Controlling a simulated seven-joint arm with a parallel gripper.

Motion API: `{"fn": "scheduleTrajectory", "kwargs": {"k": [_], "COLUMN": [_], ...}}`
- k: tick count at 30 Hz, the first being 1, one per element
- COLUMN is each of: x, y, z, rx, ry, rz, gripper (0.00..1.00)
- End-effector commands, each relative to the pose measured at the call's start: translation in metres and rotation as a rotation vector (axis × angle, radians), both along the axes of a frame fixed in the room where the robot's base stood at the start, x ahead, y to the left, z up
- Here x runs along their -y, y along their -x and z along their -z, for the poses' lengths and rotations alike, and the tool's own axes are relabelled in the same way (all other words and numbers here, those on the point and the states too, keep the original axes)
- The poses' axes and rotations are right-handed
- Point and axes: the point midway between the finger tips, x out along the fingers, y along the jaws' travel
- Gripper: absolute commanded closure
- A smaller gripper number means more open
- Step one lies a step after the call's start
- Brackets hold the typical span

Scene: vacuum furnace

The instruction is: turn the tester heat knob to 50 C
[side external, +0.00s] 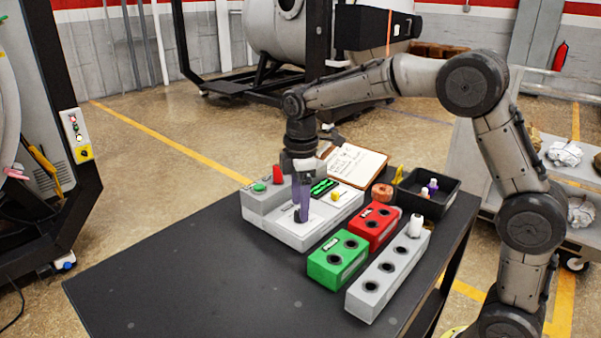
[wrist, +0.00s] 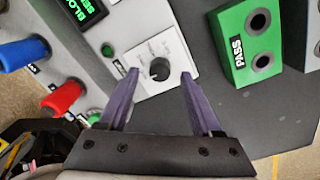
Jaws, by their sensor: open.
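The heat knob (wrist: 159,69) is a small dark round knob on a white dial plate (wrist: 180,58) with printed markings, on the light grey tester (side external: 328,223). The dial's numbers are too small to read. My gripper (wrist: 160,76) has purple fingers and is open in the wrist view. Its fingertips stand apart on the left and right of the knob, with visible gaps. In the side view my gripper (side external: 301,214) points down over the tester's front part, and its fingers hide most of the knob.
A green PASS block (side external: 338,260), a red block (side external: 375,227) and a long grey block with holes (side external: 388,274) stand right of the tester. A black bin (side external: 447,201) and a clipboard (side external: 354,164) lie behind. The left part of the table (side external: 170,270) is clear.

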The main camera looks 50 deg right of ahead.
Motion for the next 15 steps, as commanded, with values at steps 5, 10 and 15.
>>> {"fn": "scheduleTrajectory", "kwargs": {"k": [5,10,15], "x": [-0.001,-0.002,-0.003], "y": [0.000,0.002,0.003], "z": [-0.038,-0.075,-0.103], "rx": [0.007,0.006,0.005], "ry": [0.000,-0.001,0.000], "rz": [-0.001,-0.001,-0.001], "gripper": [0.34,0.34,0.34]}}
